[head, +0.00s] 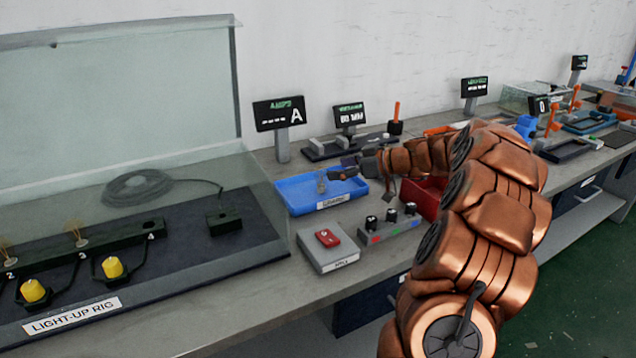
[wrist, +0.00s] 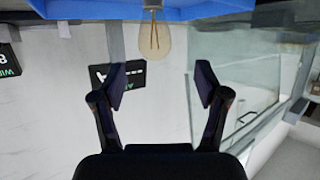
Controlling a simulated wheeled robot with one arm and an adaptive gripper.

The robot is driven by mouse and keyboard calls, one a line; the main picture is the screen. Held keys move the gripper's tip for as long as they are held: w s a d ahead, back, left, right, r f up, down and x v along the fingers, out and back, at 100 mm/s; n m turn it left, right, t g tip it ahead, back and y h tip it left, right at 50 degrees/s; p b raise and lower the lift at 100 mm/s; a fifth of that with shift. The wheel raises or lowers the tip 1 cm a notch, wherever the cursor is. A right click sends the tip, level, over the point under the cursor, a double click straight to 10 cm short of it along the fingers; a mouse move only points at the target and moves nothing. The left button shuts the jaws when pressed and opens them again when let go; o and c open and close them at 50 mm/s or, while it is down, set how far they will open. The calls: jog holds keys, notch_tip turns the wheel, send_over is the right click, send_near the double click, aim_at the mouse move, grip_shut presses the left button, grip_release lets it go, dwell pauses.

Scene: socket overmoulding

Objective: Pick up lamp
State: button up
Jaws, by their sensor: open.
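The lamp (wrist: 154,38) is a clear glass bulb with a grey base; it shows at the top middle of the wrist view, which looks upside down. In the head view the lamp (head: 321,184) is a small grey shape standing in the blue tray (head: 293,198). My gripper (wrist: 161,78) is open and empty, its two dark fingers spread apart. The lamp lies ahead of the fingertips, roughly in line with the gap and not touching them. In the head view my gripper (head: 338,173) is over the tray, just right of the lamp.
A light-up rig (head: 255,255) with yellow knobs and a clear cover fills the left bench. In front of the tray are a grey box with a red button (head: 327,238) and a block with black knobs (head: 391,230). A red bin (head: 425,196) stands right; display A (head: 279,113) stands behind.

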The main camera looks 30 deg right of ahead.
aim_at(322, 173)
jog(key=shift+x, duration=1.05)
jog(key=w+f, duration=0.1)
jog(key=w+a+f+p, duration=0.1)
jog(key=w, duration=0.1)
jog(key=shift+f, duration=0.25)
jog(key=shift+w+a+f, duration=0.15)
jog(key=shift+w+a, duration=0.05)
jog(key=shift+w, duration=0.3)
jog(key=shift+c, duration=0.3)
jog(key=c, duration=1.1)
jog(key=shift+o, duration=0.2)
